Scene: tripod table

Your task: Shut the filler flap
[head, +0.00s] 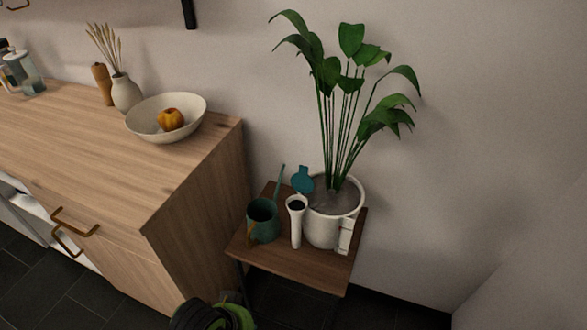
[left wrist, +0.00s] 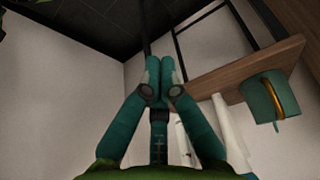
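The filler is a white upright tube (head: 297,228) with a dark open mouth at the front left of the white plant pot (head: 322,232). Its teal flap (head: 303,180) stands raised behind the mouth, so it is open. In the left wrist view my left gripper (left wrist: 160,65) has its two teal fingers together with nothing visible between them. A white tube-like shape (left wrist: 229,130) stands to its right there, apart from the fingertips. The flap cannot be made out in that view. My right gripper is not in view.
A teal watering can (head: 262,222) stands left of the filler on the small wooden table (head: 290,262); it also shows in the left wrist view (left wrist: 262,100). Tall leaves rise from the pot. A wooden cabinet (head: 195,200) with a bowl (head: 190,105) is to the left. Walls are behind and right.

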